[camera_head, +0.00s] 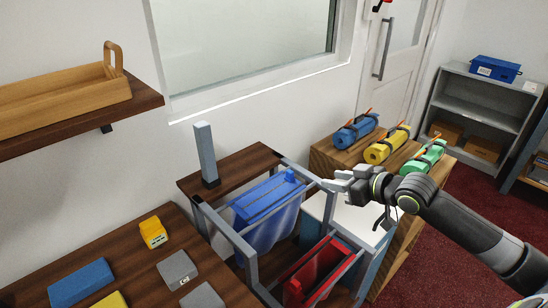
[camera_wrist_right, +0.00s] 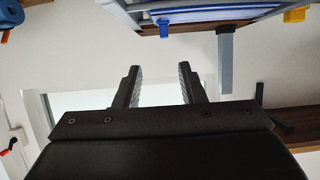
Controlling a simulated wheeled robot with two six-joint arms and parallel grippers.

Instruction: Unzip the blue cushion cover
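The blue cushion cover (camera_head: 268,222) hangs in a grey metal frame (camera_head: 240,245) at the middle of the head view. A small blue tab (camera_head: 290,175) stands at the far right end of its top edge. In the right wrist view, blue fabric (camera_wrist_right: 205,14) and a blue tab (camera_wrist_right: 165,26) show at the top. My right gripper (camera_head: 333,186) is just right of the frame and the tab, apart from the tab. In the wrist view its two fingers (camera_wrist_right: 158,88) are spread with nothing between them. My left gripper is not in view.
A red cover (camera_head: 318,272) hangs in the frame's nearer part. A white-topped box (camera_head: 352,222) stands under my right gripper. A grey post (camera_head: 206,155) rises behind the frame. Blue (camera_head: 356,131), yellow (camera_head: 387,145) and green (camera_head: 424,157) rolls lie on a wooden counter behind.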

